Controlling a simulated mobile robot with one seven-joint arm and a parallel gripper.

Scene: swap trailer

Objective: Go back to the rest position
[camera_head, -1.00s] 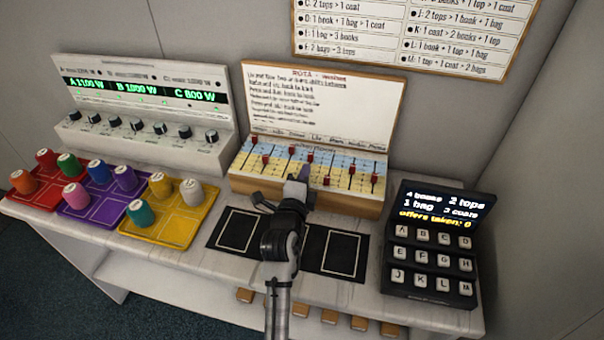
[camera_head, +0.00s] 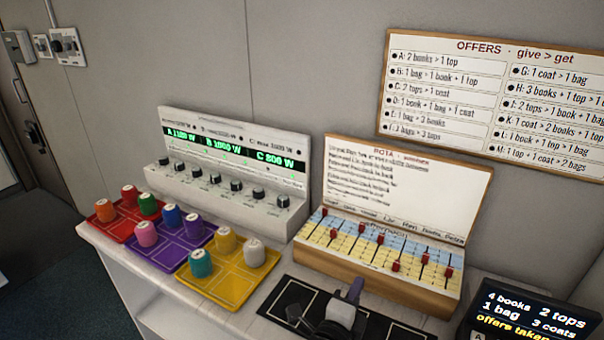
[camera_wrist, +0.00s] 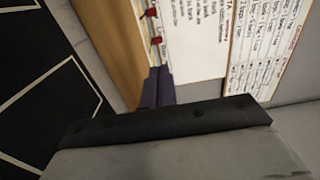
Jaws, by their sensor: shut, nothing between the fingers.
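My gripper (camera_head: 352,291) shows at the bottom of the head view, over the black mat (camera_head: 288,297) and in front of the rota box (camera_head: 385,280). Its fingers are together and nothing is held. In the wrist view the dark fingertips (camera_wrist: 157,88) are side by side, close together, with the rota box's wooden side (camera_wrist: 110,45) beyond them. My gripper is apart from the coloured pegs. Much of my arm is out of the head view.
The keypad (camera_head: 530,318) is at the lower right, cut off. Coloured trays (camera_head: 235,284) with several pegs stand left, before the power panel (camera_head: 225,180). The offers board (camera_head: 490,100) hangs on the wall. A door (camera_head: 30,130) is at far left.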

